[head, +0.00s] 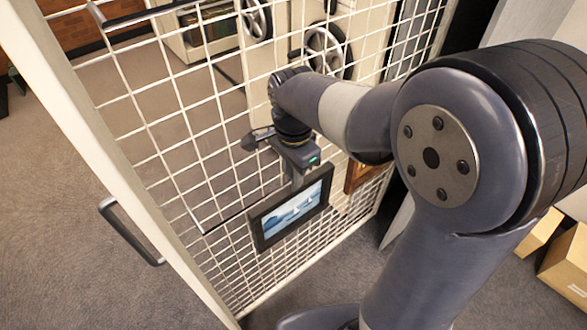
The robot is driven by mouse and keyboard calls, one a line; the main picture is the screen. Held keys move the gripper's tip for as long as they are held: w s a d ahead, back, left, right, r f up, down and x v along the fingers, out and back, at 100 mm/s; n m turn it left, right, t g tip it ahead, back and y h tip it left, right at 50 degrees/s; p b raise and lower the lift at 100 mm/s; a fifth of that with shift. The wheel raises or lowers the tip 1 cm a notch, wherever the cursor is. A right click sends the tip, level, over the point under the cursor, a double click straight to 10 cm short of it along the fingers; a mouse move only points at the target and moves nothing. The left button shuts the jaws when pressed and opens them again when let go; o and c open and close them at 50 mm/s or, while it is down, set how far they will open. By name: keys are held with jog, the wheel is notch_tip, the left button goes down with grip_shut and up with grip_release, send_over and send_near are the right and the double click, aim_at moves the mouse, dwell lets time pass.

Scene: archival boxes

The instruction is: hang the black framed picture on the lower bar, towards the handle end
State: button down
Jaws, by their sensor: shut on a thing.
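The black framed picture (290,208) shows sailing boats on blue water. It is upright in front of the white mesh panel, low down and right of the panel's handle side. My gripper (297,181) is shut on its top edge from above. The lower bar (222,222) is a thin dark rod on the mesh; a short length shows left of the picture, and the picture hides part of it. I cannot tell whether the picture touches the bar. The dark handle (130,236) is on the panel's left edge post.
A brown wooden frame (362,172) hangs on the mesh just right of the black picture. An upper black bar (140,17) crosses the mesh at top left. Cabinets with handwheels (328,50) stand behind the mesh. Cardboard boxes (567,262) lie at right.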

jog(key=c, duration=1.2)
grip_release()
